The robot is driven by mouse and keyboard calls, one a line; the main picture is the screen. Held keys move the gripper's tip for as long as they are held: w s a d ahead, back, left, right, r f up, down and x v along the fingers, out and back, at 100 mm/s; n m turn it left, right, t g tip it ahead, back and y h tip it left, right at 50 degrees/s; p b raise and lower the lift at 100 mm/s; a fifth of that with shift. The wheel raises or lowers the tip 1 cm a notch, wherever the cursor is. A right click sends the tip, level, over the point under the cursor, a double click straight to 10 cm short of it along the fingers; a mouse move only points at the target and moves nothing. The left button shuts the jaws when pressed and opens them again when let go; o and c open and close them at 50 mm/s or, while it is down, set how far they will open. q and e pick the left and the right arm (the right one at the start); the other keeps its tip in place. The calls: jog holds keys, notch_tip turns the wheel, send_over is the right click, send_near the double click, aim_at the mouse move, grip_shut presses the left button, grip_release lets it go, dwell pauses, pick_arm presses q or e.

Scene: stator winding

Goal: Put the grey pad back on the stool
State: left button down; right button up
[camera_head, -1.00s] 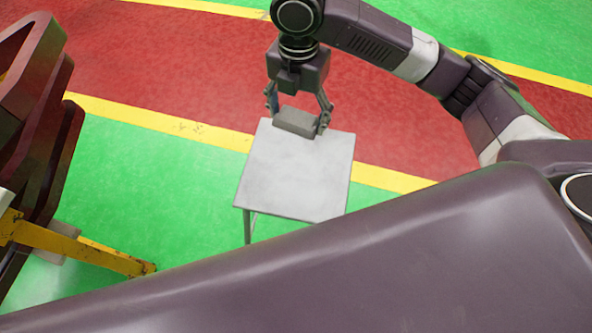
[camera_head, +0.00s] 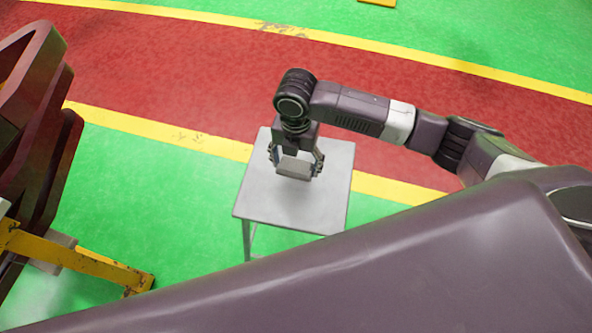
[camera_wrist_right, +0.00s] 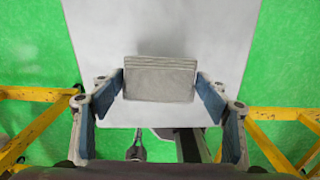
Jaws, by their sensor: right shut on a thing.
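The grey pad (camera_head: 294,167) is a small flat block between the fingers of my right gripper (camera_head: 296,166), over the middle of the stool. In the right wrist view the pad (camera_wrist_right: 159,79) sits between the two blue-lined fingertips of the right gripper (camera_wrist_right: 161,95), which is shut on it. The stool (camera_head: 258,196) has a light grey square top and thin legs. Its top also fills the upper middle of the right wrist view (camera_wrist_right: 160,28). I cannot tell whether the pad touches the top. My left gripper is not in view.
A dark red frame (camera_head: 40,130) stands at the left, with a yellow metal support (camera_head: 80,258) below it. Green floor (camera_head: 150,205) lies open around the stool, with a red lane (camera_head: 180,80) behind it.

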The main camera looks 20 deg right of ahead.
aim_at(296, 172)
jog(key=shift+f, duration=2.15)
jog(key=shift+f, duration=0.1)
jog(key=o, duration=1.1)
notch_tip(296, 172, up, 12)
jog(key=shift+r, duration=0.15)
